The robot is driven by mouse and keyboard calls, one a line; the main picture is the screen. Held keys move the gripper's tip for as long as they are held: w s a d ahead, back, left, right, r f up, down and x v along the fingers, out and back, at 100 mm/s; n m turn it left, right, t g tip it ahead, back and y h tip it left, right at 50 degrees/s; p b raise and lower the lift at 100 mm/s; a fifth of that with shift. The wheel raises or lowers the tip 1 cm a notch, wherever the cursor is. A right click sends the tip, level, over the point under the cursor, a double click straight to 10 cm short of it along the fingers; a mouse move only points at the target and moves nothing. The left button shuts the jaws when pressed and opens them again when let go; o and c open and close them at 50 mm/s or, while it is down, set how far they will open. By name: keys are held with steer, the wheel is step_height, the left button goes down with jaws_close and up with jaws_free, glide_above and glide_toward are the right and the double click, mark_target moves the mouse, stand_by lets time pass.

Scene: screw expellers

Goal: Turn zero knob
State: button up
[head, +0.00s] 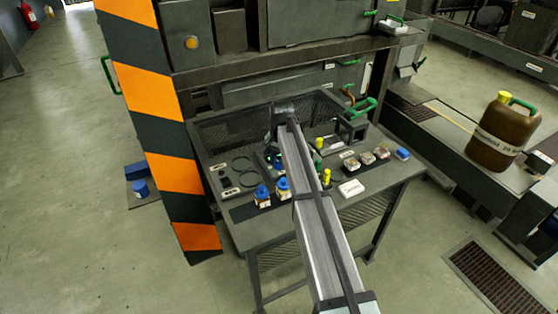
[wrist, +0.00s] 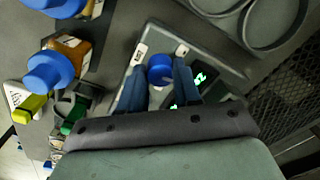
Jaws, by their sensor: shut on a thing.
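The zero knob (wrist: 160,69) is a round blue knob on a grey device (wrist: 222,76) with a lit green display, seen in the wrist view. My gripper (wrist: 158,85) has one blue-grey finger on each side of the knob and is shut on it. The right finger covers part of the display. In the head view my arm reaches down to the table (head: 245,239) and hides most of the device and the knob. I cannot tell how far the knob is turned.
Blue-capped bottles (head: 262,195) stand near the table's front edge, beside the device; one also shows in the wrist view (wrist: 50,72). Dark rings (head: 243,164) lie near the mesh back guard (head: 225,130). Small sample dishes (head: 366,158) are on the right. A striped post (head: 150,90) stands left.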

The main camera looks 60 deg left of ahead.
steer(key=n, duration=1)
steer(key=shift+n, duration=0.3)
stand_by(0.5)
steer(key=o, duration=1.1)
steer(key=shift+c, duration=0.2)
steer(key=shift+w+r, duration=0.1)
step_height(320, 180, up, 14)
steer(key=shift+w+f, duration=0.2)
steer(key=shift+w, duration=0.05)
steer(key=shift+a, duration=0.1)
